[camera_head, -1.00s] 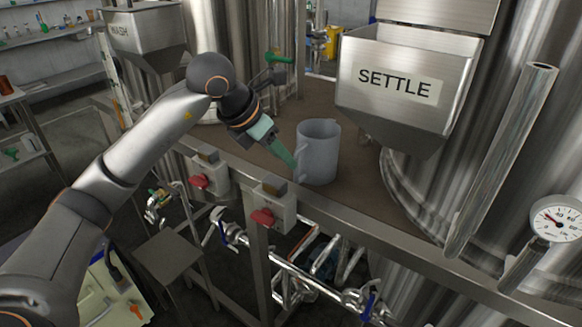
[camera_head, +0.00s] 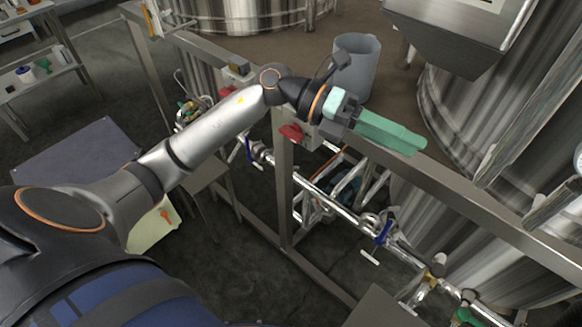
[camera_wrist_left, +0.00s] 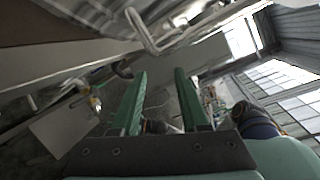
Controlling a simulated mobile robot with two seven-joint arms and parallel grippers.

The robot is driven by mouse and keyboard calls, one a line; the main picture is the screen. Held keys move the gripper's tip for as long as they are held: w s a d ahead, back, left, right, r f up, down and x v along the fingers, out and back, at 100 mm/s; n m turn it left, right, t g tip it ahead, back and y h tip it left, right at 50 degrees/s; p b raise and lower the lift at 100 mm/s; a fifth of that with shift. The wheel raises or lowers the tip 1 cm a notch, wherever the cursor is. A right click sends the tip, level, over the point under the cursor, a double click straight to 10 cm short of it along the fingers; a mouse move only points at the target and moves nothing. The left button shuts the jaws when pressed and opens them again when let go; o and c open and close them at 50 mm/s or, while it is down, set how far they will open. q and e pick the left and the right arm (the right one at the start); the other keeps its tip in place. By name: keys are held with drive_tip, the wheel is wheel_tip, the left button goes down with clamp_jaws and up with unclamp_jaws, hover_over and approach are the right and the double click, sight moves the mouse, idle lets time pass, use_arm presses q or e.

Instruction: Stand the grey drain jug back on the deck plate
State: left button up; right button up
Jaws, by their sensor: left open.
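The grey drain jug (camera_head: 357,66) stands upright on the brown deck plate (camera_head: 290,50), near its front edge. My left gripper (camera_head: 418,147) is open and empty. In the head view it lies nearer the camera than the jug, below and to its right, in front of the deck's steel edge, and apart from the jug. In the left wrist view the two green fingers (camera_wrist_left: 160,78) are spread with nothing between them. My wrist covers a little of the jug's lower left side. My right gripper does not show.
A steel hopper (camera_head: 440,30) hangs over the deck to the right of the jug. A large steel tank (camera_head: 480,115) stands at the right. Below the deck edge run steel pipes with blue-handled valves (camera_head: 384,232). A red switch (camera_head: 291,132) sits on the deck frame.

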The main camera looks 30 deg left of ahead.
use_arm(q)
drive_tip(key=w+a+f+n+t+y, duration=0.1)
drive_tip(key=a+f+n+t+y, duration=0.3)
drive_tip(key=f+n+t, duration=0.8)
drive_tip(key=w+a+f+n+t+y, duration=0.1)
drive_tip(key=a+f+n+t+y, duration=0.35)
drive_tip(key=n, duration=1.25)
drive_tip(key=s+f+n+g+y, duration=0.2)
drive_tip(key=s+f+n+g, duration=0.2)
drive_tip(key=s+f, duration=0.4)
drive_tip(key=s+f+n+g+y, duration=0.3)
drive_tip(key=s+f+n+g, duration=0.2)
drive_tip(key=f, duration=0.9)
drive_tip(key=s+a, duration=0.1)
drive_tip(key=s, duration=0.2)
drive_tip(key=shift+s+f+g, duration=0.35)
drive_tip(key=shift+s, duration=0.05)
drive_tip(key=shift+o, duration=0.4)
